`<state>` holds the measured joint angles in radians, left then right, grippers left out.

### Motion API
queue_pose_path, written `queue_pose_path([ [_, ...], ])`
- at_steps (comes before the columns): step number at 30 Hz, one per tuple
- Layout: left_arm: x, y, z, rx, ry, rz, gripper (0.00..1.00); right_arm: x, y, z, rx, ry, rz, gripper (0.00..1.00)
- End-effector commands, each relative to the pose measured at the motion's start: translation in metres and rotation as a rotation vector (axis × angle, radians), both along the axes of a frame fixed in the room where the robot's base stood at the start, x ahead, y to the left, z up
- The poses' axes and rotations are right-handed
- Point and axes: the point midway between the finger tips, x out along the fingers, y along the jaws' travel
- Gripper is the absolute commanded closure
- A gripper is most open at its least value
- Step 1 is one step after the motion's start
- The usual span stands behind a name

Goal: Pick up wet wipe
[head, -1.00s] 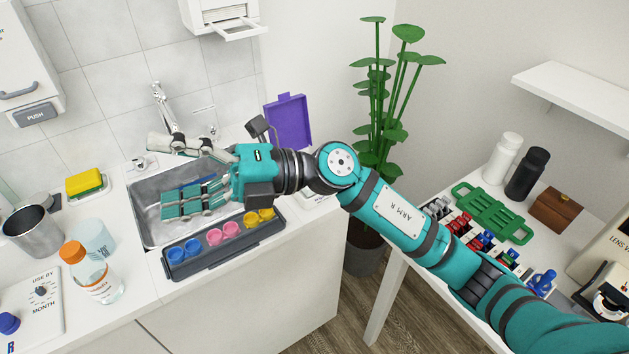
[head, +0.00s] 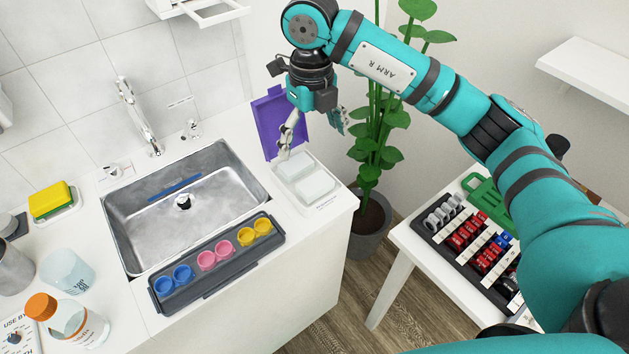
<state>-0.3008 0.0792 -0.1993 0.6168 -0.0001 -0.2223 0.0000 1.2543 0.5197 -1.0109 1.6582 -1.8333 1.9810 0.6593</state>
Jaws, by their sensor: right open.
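The box's purple lid (head: 268,125) stands raised at the back. My right gripper (head: 311,142) is above the box, pointing down, with its fingers spread apart and nothing between them. One pale finger reaches down near the back left of the box; whether it touches a wipe I cannot tell. The other finger is to the right, in front of the plant. My left gripper is out of view.
Left of the box is a steel sink (head: 140,227) with a blue strip (head: 175,187) inside. A dark tray (head: 222,272) of coloured cups lies along the sink's front edge. A plant (head: 385,140) stands close on the right, beside a white table (head: 408,262).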

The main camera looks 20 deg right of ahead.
Motion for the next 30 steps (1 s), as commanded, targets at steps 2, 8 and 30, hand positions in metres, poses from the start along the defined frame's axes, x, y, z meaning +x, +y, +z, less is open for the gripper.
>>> queue_pose_path([
  [2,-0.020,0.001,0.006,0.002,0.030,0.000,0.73,-0.001,-0.001,-0.017,0.000,0.005,0.000,0.02],
  [8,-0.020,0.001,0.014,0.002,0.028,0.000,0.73,0.000,0.000,-0.055,0.003,0.003,0.001,0.02],
  [30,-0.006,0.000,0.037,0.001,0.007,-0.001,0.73,-0.004,-0.006,-0.125,0.003,0.000,0.002,0.02],
])
